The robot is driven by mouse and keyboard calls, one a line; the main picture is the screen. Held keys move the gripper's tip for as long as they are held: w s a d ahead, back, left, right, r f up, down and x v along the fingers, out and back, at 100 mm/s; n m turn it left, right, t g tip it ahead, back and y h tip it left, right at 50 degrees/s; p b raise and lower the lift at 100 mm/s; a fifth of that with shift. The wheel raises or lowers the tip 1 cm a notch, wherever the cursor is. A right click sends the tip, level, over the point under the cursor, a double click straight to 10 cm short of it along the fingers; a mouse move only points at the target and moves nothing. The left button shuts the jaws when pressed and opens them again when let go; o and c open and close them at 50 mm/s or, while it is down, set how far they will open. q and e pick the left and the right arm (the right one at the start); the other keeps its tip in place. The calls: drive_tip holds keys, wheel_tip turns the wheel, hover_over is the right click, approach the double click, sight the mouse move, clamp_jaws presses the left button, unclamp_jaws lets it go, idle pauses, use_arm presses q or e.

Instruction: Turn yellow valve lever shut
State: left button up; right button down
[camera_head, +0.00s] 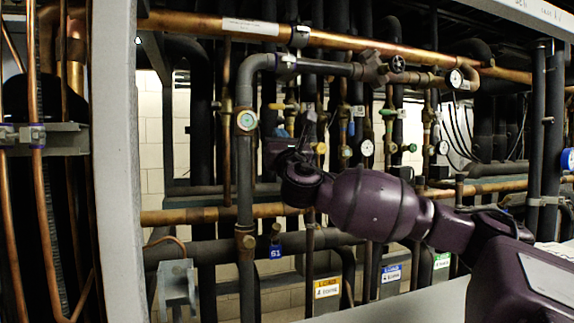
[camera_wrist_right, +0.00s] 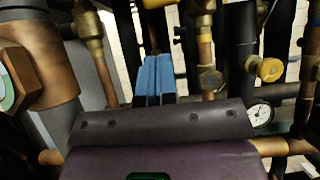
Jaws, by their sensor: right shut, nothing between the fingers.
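A small yellow lever (camera_head: 281,106) sits on the pipework left of centre in the head view. My right gripper (camera_head: 283,132) reaches up from the dark wrist, with its blue fingertips just below the lever in the picture. I cannot tell whether they touch it. In the right wrist view the blue fingers (camera_wrist_right: 157,76) are together with nothing held between them. The yellow lever cannot be made out clearly in that view. My left gripper is not in view.
A round gauge (camera_head: 246,121) is on the dark pipe left of the gripper. A yellow round knob (camera_wrist_right: 270,69) and a white gauge (camera_wrist_right: 260,114) are right of the fingers. Copper and black pipes crowd the area. A grey post (camera_head: 115,160) stands at the left.

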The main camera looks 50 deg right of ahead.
drive_tip(key=v, duration=0.7)
drive_tip(key=shift+f+b, duration=0.2)
drive_tip(key=shift+b, duration=0.1)
drive_tip(key=shift+s, duration=0.1)
